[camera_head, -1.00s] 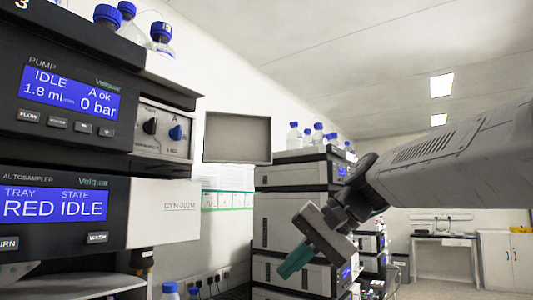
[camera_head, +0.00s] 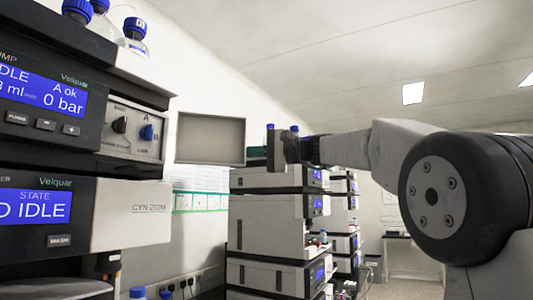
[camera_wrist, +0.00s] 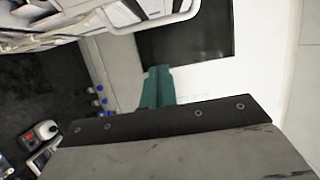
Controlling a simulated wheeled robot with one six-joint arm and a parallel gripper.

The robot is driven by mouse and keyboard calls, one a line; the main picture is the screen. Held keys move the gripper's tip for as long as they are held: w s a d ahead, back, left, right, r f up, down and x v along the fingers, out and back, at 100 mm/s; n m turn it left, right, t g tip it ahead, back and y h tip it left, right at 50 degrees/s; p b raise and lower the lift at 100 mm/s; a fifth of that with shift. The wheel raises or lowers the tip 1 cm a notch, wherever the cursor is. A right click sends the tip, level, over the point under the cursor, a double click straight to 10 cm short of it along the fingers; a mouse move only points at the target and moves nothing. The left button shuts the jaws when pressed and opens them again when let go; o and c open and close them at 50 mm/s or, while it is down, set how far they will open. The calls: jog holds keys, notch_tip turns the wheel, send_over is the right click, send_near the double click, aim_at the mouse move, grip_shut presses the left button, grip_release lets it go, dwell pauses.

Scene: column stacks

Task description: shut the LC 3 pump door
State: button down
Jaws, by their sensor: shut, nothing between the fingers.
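The LC 3 pump (camera_head: 55,100) is at the left in the head view, with its blue display partly cut off by the frame edge. Its right bay with knobs A and B (camera_head: 135,131) is uncovered. A flat grey rectangular panel (camera_head: 210,138), apparently the open pump door, stands out to the right of that bay. My gripper (camera_head: 258,156) is shut and empty just right of the panel. I cannot tell whether they touch. Its teal fingers also show closed together in the wrist view (camera_wrist: 157,88).
The autosampler (camera_head: 130,212) sits below the pump, and blue-capped bottles (camera_head: 134,36) stand above. Another instrument stack (camera_head: 275,220) stands behind my gripper. The wrist view shows a white surface (camera_wrist: 262,60) and a dark rectangle (camera_wrist: 185,30).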

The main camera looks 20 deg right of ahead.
aim_at(244, 150)
jog(key=s+a, duration=0.2)
jog(key=s, duration=0.1)
jog(key=shift+a, duration=0.25)
jog(key=shift+f, duration=0.1)
jog(key=shift+d, duration=0.1)
